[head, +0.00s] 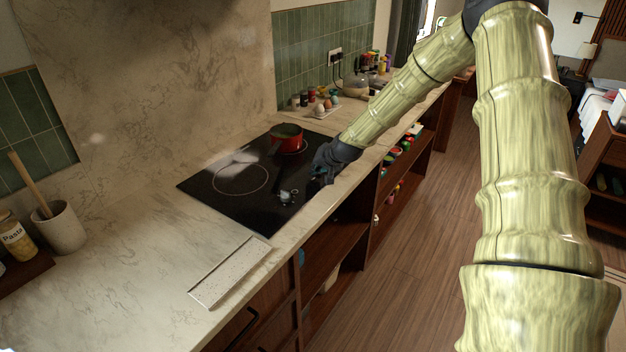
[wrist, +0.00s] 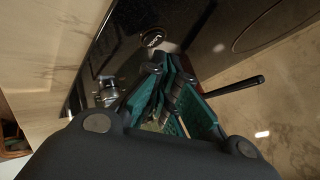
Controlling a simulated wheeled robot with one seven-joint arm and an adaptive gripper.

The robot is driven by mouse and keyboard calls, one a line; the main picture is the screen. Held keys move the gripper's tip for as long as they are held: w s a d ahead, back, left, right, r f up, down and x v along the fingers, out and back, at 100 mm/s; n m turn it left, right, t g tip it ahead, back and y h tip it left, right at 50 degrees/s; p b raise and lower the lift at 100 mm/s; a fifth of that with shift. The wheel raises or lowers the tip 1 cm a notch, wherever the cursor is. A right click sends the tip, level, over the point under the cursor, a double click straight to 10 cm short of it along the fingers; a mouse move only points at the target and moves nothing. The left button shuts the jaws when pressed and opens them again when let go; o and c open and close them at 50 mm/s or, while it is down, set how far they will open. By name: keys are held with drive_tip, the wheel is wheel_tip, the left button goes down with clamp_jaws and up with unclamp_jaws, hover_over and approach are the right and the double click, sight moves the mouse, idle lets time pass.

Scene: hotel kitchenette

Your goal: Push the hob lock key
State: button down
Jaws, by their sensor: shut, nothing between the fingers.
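The black glass hob (head: 225,205) is set in the pale marble counter; part of it also shows in the wrist view (wrist: 215,25). My gripper (head: 321,177) is over the hob's front edge, in front of the red pot. In the wrist view my gripper (wrist: 158,72) has its teal-padded fingers shut and empty. Just beyond the fingertips is a small dark round mark with white print (wrist: 153,39), possibly the lock key; its print is too small to read. I cannot tell whether the fingertips touch the glass.
The red pot (head: 287,134) stands on the hob's far part, close to my gripper. A dark handle (wrist: 240,86) lies beside the fingers. A pale speckled board (head: 229,272) lies on the near counter. Eggs and jars (head: 320,102) stand behind the hob.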

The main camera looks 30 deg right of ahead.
sight(316, 178)
drive_tip(key=shift+r, duration=0.1)
wheel_tip(316, 178, up, 6)
drive_tip(key=p, duration=0.3)
drive_tip(key=shift+p, duration=0.35)
drive_tip(key=shift+w, duration=0.1)
idle(1.0)
